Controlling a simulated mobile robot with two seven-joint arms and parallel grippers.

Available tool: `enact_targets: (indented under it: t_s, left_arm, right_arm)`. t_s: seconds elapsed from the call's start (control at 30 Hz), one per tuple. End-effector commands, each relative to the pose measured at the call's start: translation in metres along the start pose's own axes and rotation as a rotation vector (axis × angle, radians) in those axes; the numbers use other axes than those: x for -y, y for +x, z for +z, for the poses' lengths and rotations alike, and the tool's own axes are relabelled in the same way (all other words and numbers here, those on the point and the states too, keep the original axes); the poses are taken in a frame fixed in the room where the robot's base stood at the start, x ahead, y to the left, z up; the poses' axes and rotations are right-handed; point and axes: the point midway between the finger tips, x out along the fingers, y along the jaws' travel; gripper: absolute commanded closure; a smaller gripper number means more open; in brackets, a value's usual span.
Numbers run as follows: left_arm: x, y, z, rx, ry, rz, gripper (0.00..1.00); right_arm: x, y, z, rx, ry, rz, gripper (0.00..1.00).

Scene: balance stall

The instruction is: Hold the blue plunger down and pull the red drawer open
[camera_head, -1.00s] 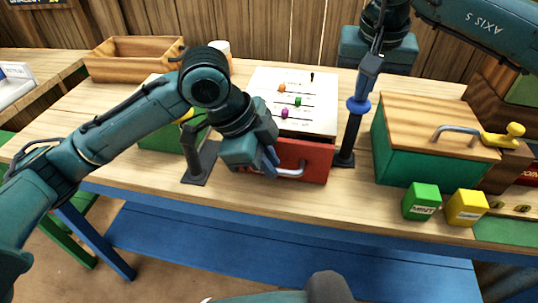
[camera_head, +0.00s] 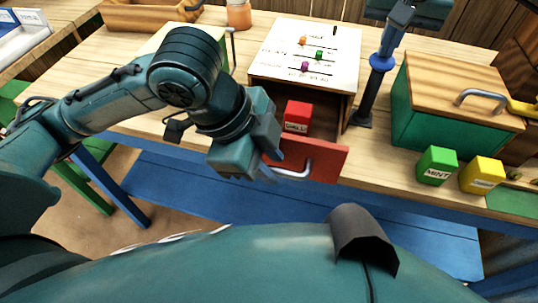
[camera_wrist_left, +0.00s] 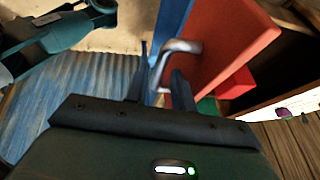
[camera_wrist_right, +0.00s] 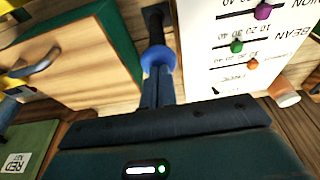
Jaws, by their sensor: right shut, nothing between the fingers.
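The red drawer (camera_head: 325,160) stands partly open below a white-topped cabinet with sliders. A red labelled block (camera_head: 297,116) lies inside. My left gripper (camera_head: 270,170) is at the drawer's front. In the left wrist view its fingers (camera_wrist_left: 160,82) are closed around the grey metal handle (camera_wrist_left: 184,46). The blue plunger (camera_head: 382,62) sits on a dark post right of the cabinet. My right gripper (camera_head: 388,48) is shut and empty, fingertips pointing down against the plunger's top. The right wrist view shows the fingers (camera_wrist_right: 158,85) at the blue plunger (camera_wrist_right: 158,58); the exact contact is hidden.
A green box with a wooden lid (camera_head: 455,95) stands right of the plunger. Green (camera_head: 437,165) and yellow (camera_head: 482,174) blocks sit in front of it. A wooden tray (camera_head: 150,17) and an orange jar (camera_head: 238,14) are at the back left.

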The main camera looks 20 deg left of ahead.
Motion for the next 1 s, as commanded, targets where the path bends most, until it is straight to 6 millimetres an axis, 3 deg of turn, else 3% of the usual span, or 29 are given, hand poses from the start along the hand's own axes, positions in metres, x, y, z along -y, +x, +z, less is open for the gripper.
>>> enact_targets:
  t_s: [0.1, 0.47, 0.8, 1.0]
  left_arm:
    - [0.000, 0.000, 0.000, 0.000, 0.000, 0.000, 0.66]
    - [0.001, -0.010, 0.000, -0.001, 0.001, -0.004, 0.66]
    - [0.001, -0.080, 0.000, 0.000, 0.001, -0.009, 0.66]
    - [0.001, -0.110, 0.000, 0.001, 0.001, -0.004, 0.66]
  right_arm:
    - [0.000, 0.001, 0.001, 0.003, 0.000, 0.001, 1.00]
    - [0.000, 0.001, 0.001, 0.003, 0.000, 0.001, 1.00]
    - [0.000, 0.001, 0.001, 0.003, 0.000, 0.001, 1.00]
    - [0.000, 0.001, 0.001, 0.003, -0.001, 0.001, 1.00]
